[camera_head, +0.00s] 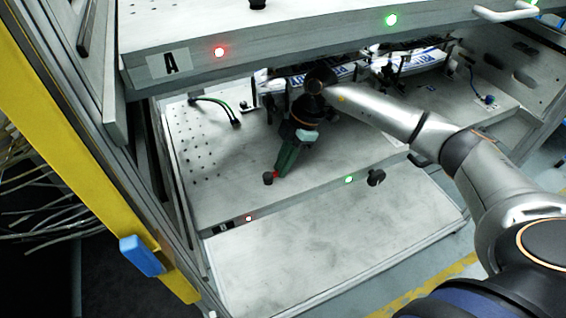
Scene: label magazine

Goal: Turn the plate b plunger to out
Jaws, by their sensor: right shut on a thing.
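The lower plate (215,190) is a grey pull-out shelf with a small dark label (222,229), too small to read, at its left front. The plate b plunger appears to be the dark round knob (268,179) near the front edge. My right gripper (274,174) reaches down from the back with dark green fingers, its tips at this knob. It is shut on it; the exact contact is small and partly hidden. Another dark knob (376,177) stands farther right at the front edge. Whether the plunger is in or out cannot be told. My left gripper is not in view.
The upper plate (300,52), labelled A, overhangs the lower one closely. Red (248,218) and green (348,180) lights sit on the lower front edge. A bare panel (330,235) extends below.

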